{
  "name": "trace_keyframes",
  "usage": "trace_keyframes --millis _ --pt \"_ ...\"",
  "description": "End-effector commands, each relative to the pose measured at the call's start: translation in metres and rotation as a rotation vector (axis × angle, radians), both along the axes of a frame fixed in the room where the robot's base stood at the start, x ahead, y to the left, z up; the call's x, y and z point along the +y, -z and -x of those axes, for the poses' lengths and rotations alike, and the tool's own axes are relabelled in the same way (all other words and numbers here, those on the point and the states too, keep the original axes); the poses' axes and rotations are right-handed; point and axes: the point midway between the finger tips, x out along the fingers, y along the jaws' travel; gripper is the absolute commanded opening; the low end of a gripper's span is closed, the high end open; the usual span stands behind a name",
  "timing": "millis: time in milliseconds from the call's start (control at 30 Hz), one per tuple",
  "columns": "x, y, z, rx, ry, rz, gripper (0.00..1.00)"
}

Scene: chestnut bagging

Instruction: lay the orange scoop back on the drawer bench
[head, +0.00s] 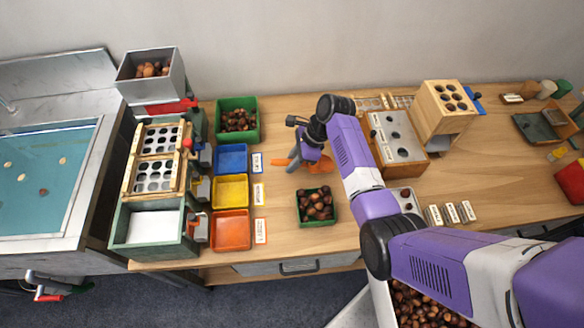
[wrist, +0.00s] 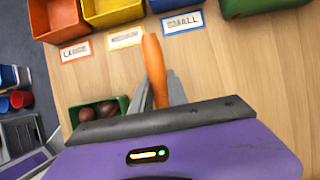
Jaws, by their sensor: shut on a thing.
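The orange scoop (head: 319,166) is in my gripper (head: 302,160), over the middle of the wooden drawer bench (head: 285,240). Its orange handle (wrist: 154,66) sticks out between the grey fingers of my gripper (wrist: 163,88) in the wrist view. The fingers are shut on it. The rest of the scoop is mostly hidden behind the gripper. I cannot tell whether the scoop touches the bench top.
A green tray of chestnuts (head: 334,209) sits just in front of the gripper. Blue (head: 231,158), yellow (head: 230,190) and orange (head: 231,230) bins with labels stand to the left. A grey-topped holed box (head: 397,136) stands right. Bare wood lies around the scoop.

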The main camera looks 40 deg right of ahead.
Motion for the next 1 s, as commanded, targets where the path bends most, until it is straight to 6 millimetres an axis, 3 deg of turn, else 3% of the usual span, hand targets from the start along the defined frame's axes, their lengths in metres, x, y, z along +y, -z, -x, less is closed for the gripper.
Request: trace_keyframes --millis 300,700,733,800,1000 --pt "0.0 0.036 0.0 0.001 0.001 -0.001 0.0" --pt "0.0 0.041 0.0 0.0 0.001 0.0 0.0" --pt "0.0 0.04 0.0 0.0 0.001 0.0 0.25" --pt "0.0 0.04 0.0 0.0 0.001 0.0 0.39" --pt "0.0 0.04 0.0 0.0 0.001 0.0 0.41"
